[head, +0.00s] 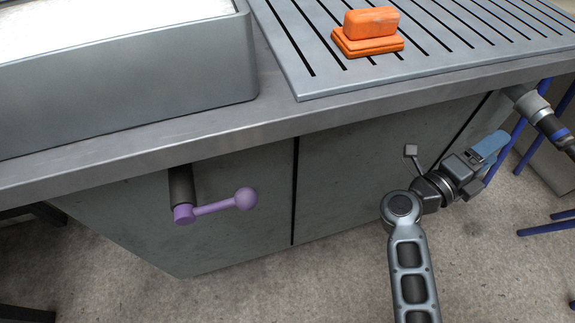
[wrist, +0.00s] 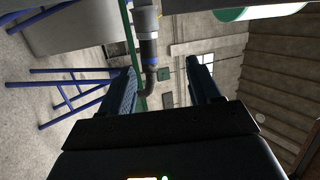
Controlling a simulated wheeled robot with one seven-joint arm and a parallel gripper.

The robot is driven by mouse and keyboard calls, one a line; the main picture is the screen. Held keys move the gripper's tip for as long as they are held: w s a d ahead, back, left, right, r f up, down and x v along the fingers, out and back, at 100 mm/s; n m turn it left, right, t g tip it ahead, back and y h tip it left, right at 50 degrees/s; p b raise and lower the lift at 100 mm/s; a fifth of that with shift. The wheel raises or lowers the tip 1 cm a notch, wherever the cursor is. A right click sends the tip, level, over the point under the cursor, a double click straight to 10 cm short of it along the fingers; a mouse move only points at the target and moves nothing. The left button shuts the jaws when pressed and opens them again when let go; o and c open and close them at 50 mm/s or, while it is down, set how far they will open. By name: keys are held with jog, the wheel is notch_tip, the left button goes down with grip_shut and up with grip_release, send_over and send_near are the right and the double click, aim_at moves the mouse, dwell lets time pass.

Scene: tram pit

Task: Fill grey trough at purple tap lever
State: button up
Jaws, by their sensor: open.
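The purple tap lever (head: 215,207) sticks out from under the counter's front edge in the head view, on a dark stem. Its arm points right, nearly level, and ends in a round ball knob. The grey trough (head: 130,90) stands on the counter at upper left, cut off by the frame. A white surface shows inside it; I cannot tell whether this is water. My gripper (head: 492,148) is to the right of the lever, well apart from it and facing away to the right. In the wrist view my gripper (wrist: 163,72) is open, with nothing between its fingers.
A slotted metal drainer (head: 445,62) carries an orange block (head: 370,30). The counter edge (head: 340,122) runs above grey cabinet doors (head: 350,180). A dark pipe with a blue band (head: 550,125) and blue stool legs (head: 540,230) stand at right. Floor in front is clear.

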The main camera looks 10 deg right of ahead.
jog(key=s+a+r+n+t+y+p, duration=0.1)
jog(key=s+a+r+n+t+y, duration=0.1)
jog(key=s+a+n+t+y, duration=0.65)
jog(key=s+a+r+n+t+y, duration=0.1)
jog(key=s+a+n+t+y, duration=0.2)
jog(key=s+a+n+y, duration=1.1)
jog(key=m+h+p, duration=0.4)
jog(key=m+p, duration=1.1)
jog(key=m, duration=0.2)
send_near(247, 204)
jog(key=shift+t, duration=0.35)
jog(key=w, duration=0.1)
jog(key=w+f, duration=0.1)
jog(key=w, duration=0.3)
jog(key=shift+w+d+f, duration=0.25)
jog(key=shift+d+f, duration=0.05)
jog(key=shift+d, duration=0.05)
jog(key=shift+w+a+f, duration=0.1)
jog(key=shift+w, duration=0.4)
jog(key=w, duration=0.4)
jog(key=w+d+p, duration=0.1)
jog(key=w, duration=0.1)
jog(key=shift+w, duration=0.4)
